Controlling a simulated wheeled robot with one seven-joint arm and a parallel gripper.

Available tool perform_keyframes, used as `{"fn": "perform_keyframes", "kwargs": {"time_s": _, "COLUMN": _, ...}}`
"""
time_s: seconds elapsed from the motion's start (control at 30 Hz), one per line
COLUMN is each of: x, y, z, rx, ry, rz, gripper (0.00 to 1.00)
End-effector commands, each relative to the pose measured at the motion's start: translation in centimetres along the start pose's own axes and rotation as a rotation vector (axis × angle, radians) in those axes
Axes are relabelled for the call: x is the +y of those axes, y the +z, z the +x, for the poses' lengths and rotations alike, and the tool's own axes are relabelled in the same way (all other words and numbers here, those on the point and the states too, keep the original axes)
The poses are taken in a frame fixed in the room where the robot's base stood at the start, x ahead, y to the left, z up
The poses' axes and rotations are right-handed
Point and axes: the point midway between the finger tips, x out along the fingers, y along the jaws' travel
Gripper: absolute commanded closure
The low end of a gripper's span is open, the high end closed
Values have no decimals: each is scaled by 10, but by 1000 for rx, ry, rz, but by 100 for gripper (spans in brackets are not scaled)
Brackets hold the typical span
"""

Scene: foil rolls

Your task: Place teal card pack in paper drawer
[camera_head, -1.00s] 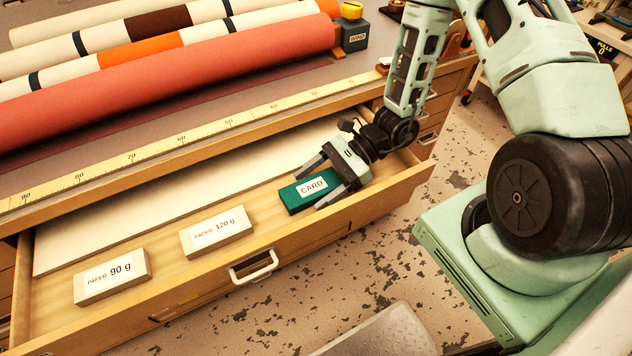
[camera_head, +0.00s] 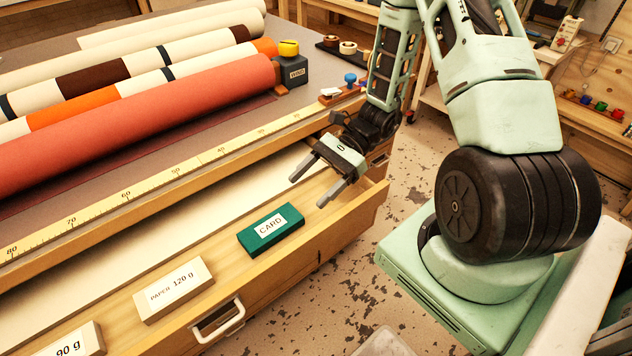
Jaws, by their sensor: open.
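The teal card pack (camera_head: 271,230), with a white CARD label, lies flat in the open paper drawer (camera_head: 330,232). It is at the right of the row of packs and touches nothing of my gripper. My gripper (camera_head: 308,193) is open and empty, above the drawer's right end, up and to the right of the teal pack with a clear gap.
In the drawer, the white PAPER 120 g pack (camera_head: 173,290) and the PAPER 90 g pack (camera_head: 75,342) lie left of the teal pack. A large white sheet (camera_head: 150,237) lies behind them. Rolls, a coral one (camera_head: 140,127) foremost, cover the tabletop above.

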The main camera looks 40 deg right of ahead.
Motion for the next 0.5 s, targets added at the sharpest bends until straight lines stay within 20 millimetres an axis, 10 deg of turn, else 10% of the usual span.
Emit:
{"fn": "perform_keyframes", "kwargs": {"time_s": 0.17, "x": 2, "y": 12, "z": -2, "rx": 24, "ry": 54, "rz": -53, "gripper": 28}}
{"fn": "perform_keyframes", "kwargs": {"time_s": 0.5, "x": 61, "y": 114, "z": 62, "rx": 315, "ry": 677, "rz": -777, "gripper": 28}}
